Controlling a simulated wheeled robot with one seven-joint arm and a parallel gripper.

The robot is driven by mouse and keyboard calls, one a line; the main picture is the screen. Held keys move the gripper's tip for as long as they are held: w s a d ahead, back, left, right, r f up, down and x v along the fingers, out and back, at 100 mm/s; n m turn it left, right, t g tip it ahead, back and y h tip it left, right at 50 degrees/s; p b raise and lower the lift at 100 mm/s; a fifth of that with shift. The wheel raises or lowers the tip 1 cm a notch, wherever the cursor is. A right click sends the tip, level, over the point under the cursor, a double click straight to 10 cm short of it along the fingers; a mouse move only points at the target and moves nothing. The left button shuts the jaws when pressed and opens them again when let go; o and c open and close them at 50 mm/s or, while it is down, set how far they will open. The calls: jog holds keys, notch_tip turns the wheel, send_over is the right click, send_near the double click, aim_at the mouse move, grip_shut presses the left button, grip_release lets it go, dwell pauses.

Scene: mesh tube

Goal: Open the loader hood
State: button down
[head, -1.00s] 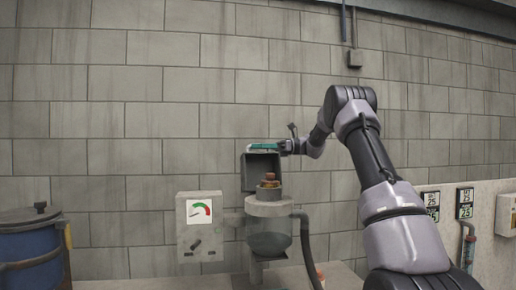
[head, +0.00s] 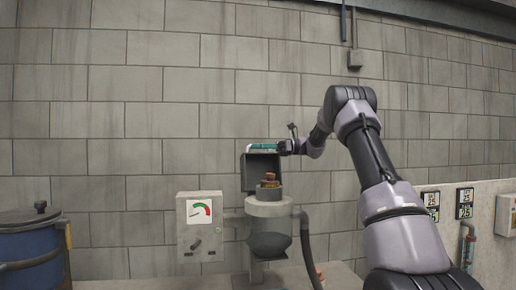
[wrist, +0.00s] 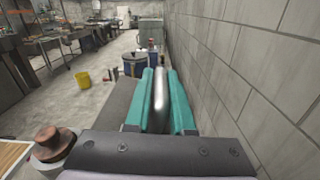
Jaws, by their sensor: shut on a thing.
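The loader (head: 268,208) is a pale round body on a column against the block wall. Its hood (head: 262,170), a dark grey panel, stands raised, roughly upright, behind the loader's top. Brown stacked parts (head: 269,182) show in the opening below it; they also show at the lower left of the wrist view (wrist: 50,142). My gripper (head: 264,147) is at the hood's top edge. In the wrist view its teal fingers (wrist: 160,100) are shut on a silver rounded bar (wrist: 159,92), the hood's handle. The hood's hinge is hidden.
A grey gauge box (head: 200,225) stands left of the loader. A dark hose (head: 306,250) curves down at its right. A blue drum (head: 30,245) is at far left. The block wall (wrist: 260,70) runs close beside my gripper.

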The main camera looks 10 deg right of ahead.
jog(key=shift+r, duration=0.1)
dwell(0.5)
jog(key=shift+s+d+r, duration=0.1)
jog(key=shift+s+r, duration=0.05)
jog(key=shift+s, duration=0.05)
jog(key=s+n, duration=0.1)
jog(key=s, duration=0.1)
jog(key=s+r, duration=0.1)
jog(key=s+r+n, duration=0.1)
jog(key=s, duration=0.1)
jog(key=shift+s+r+n, duration=0.1)
jog(key=shift+s+n, duration=0.2)
jog(key=c, duration=0.8)
grip_release()
jog(key=d, duration=1)
jog(key=shift+d, duration=0.4)
